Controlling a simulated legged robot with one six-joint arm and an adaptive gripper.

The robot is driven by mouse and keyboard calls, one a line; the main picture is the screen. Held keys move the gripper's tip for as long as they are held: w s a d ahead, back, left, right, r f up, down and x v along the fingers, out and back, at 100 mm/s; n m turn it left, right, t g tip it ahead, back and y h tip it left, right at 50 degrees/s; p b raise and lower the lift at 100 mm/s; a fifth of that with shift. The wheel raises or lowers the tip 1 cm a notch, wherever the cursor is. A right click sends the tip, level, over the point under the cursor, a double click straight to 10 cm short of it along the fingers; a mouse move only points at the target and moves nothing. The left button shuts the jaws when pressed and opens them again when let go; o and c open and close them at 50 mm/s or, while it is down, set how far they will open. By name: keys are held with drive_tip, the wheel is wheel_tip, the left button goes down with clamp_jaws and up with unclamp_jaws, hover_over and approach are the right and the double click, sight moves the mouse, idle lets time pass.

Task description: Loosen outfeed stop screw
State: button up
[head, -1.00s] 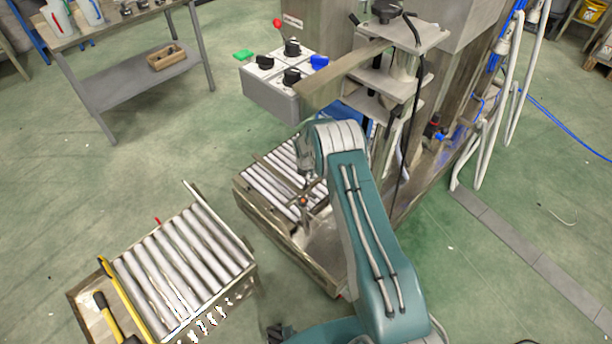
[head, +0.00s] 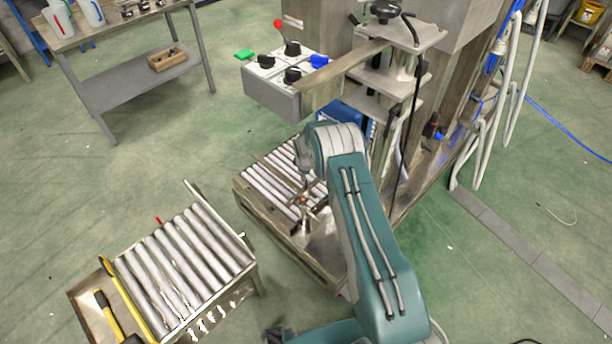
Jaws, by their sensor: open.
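The outfeed roller conveyor (head: 268,190) stands beside the machine, left of my arm. A small orange-brown knob (head: 303,201), which may be the stop screw, sits at the right end of its rollers among thin metal bars. My gripper (head: 306,190) points down right at this spot, small and partly hidden by my own wrist. Its jaws are open. The fingers seem close to the knob, but I cannot tell whether they touch it.
A control box (head: 272,95) with black knobs and a red lever juts out above the conveyor. A separate roller table (head: 185,260) with a yellow-edged end stands at lower left. A workbench (head: 150,80) is at upper left. Green floor lies open between them.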

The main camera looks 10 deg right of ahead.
drive_tip(key=m, duration=0.7)
drive_tip(key=shift+s+r, duration=0.1)
drive_tip(key=m, duration=0.6)
drive_tip(key=shift+s+m, duration=0.2)
drive_tip(key=shift+m, duration=0.1)
drive_tip(key=shift+a+f, duration=0.1)
drive_tip(key=shift+f, duration=0.4)
drive_tip(key=shift+x, duration=3)
drive_tip(key=shift+w, duration=0.1)
clamp_jaws()
